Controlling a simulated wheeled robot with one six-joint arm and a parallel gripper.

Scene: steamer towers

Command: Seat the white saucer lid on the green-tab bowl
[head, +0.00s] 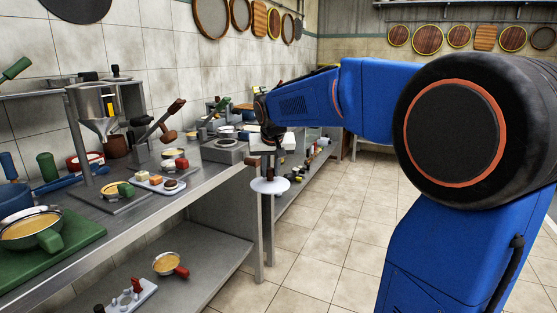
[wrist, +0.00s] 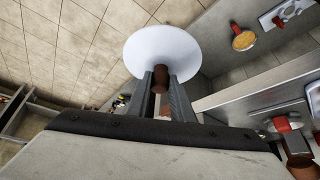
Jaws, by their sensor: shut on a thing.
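My gripper (head: 268,160) is shut on the brown knob (wrist: 160,78) of the white saucer lid (head: 270,185). The lid hangs in the air past the counter's front edge. It also fills the top middle of the wrist view (wrist: 165,48), beyond the two grey fingers. A larger pan-like bowl with a green handle (head: 22,235) sits further left. I see no lid on either.
A pale tray (head: 155,182) with small food pieces lies right of the small green-tab bowl. A metal funnel stand (head: 97,105) rises behind. A red-tab bowl (head: 166,263) stands on the lower shelf (head: 215,262). The floor right of the counter is clear.

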